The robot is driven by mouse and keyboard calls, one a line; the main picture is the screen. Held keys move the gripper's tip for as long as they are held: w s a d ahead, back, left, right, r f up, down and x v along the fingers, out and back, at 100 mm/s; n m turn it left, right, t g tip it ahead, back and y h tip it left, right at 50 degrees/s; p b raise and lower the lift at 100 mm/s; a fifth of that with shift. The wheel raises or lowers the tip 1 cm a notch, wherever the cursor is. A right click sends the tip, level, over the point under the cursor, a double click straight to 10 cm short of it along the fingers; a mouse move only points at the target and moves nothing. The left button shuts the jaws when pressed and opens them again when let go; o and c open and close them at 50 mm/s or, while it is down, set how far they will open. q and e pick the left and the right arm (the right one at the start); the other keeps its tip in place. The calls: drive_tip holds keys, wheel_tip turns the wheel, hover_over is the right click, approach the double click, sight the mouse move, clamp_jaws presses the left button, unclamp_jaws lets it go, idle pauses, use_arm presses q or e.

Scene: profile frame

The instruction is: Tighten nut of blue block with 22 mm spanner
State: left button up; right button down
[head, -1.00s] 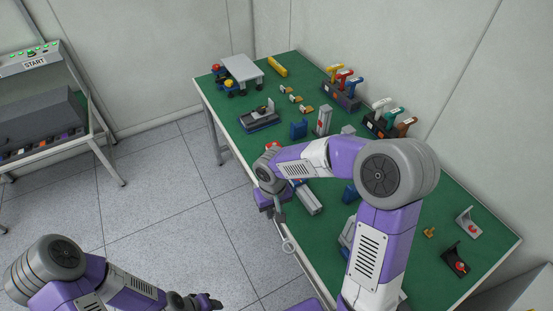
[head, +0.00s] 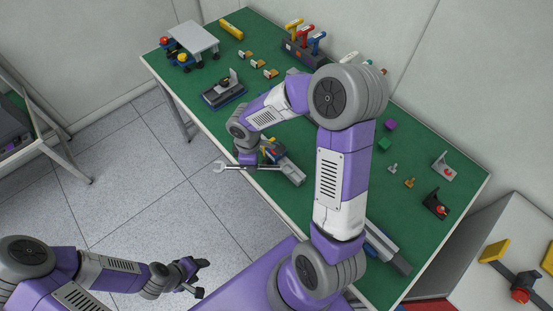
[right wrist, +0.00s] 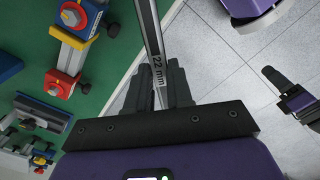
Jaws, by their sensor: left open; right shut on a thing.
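My right gripper (head: 247,158) is shut on the 22 mm spanner (head: 232,167), near the table's front edge. The spanner lies across the jaws, its open-jaw end pointing left over the floor. In the right wrist view the spanner's shank (right wrist: 151,40) reads "22 mm". The blue block (right wrist: 90,18) with a red face and a round nut (right wrist: 71,15) is on a grey profile at upper left there, apart from the spanner. In the head view my arm partly hides these blocks. My left gripper (head: 198,277) is open and empty over the floor.
The green table (head: 405,220) bears a tool rack (head: 303,55) at the back, a grey-topped stand (head: 192,38), a dark fixture (head: 223,93) and small brackets at the right. A white cabinet (head: 500,230) stands at the right. Open floor lies left of the table.

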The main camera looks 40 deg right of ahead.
sight(277, 168)
drive_tip(key=n, duration=0.1)
drive_tip(key=d+n+p, duration=0.1)
drive_tip(key=n, duration=0.1)
drive_tip(key=s+d+n, duration=0.1)
drive_tip(key=n, duration=0.2)
drive_tip(key=d+n+p, duration=0.1)
drive_tip(key=n, duration=0.1)
drive_tip(key=s+d+n, duration=0.1)
drive_tip(key=n, duration=0.1)
drive_tip(key=shift+f+p, duration=0.2)
drive_tip(key=shift+p, duration=0.2)
drive_tip(key=n, duration=0.2)
drive_tip(key=s+d+n+p, duration=0.1)
drive_tip(key=n, duration=0.1)
drive_tip(key=shift+d+f+n, duration=0.1)
drive_tip(key=shift+d+n, duration=0.1)
drive_tip(key=shift+n, duration=0.2)
drive_tip(key=n, duration=0.1)
drive_tip(key=s+d+n+p, duration=0.1)
drive_tip(key=n, duration=0.1)
drive_tip(key=shift+f+n, duration=0.1)
drive_tip(key=shift+n, duration=0.2)
drive_tip(key=shift+f, duration=0.25)
wheel_tip(277, 168, down, 3)
drive_tip(key=b, duration=0.3)
drive_tip(key=shift+b, duration=0.3)
drive_tip(key=shift+r+p, duration=0.1)
drive_tip(key=shift+p, duration=0.45)
drive_tip(key=shift+f+b, duration=1.05)
drive_tip(key=shift+f, duration=0.45)
